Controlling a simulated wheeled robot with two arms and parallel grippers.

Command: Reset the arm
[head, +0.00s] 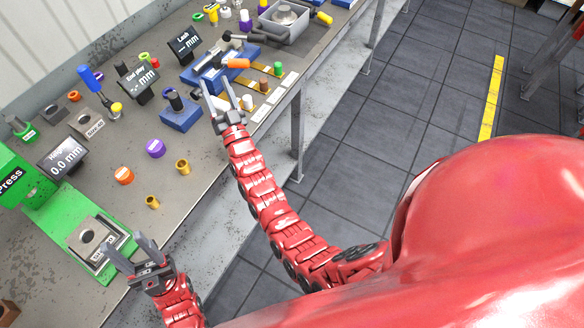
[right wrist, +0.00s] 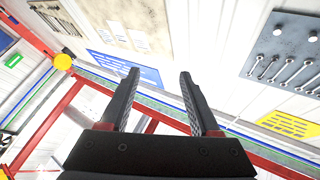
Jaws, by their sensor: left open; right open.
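My left gripper (head: 137,262) is at the lower left of the head view, beside the green press base. Its fingers are spread and nothing shows between them. My right arm reaches over the bench edge, and its gripper (head: 219,98) is open near the blue block and the small coloured plugs. In the right wrist view my right gripper (right wrist: 158,98) has its two dark fingers apart with nothing between them. That view looks towards the wall and ceiling area, not the bench top.
The bench holds a green press (head: 20,178), a blue fixture (head: 182,118), a purple ring (head: 156,148), an orange ring (head: 123,175), brass bushings (head: 183,166) and a grey tray (head: 288,17). The dark tiled floor (head: 420,90) right of the bench is clear.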

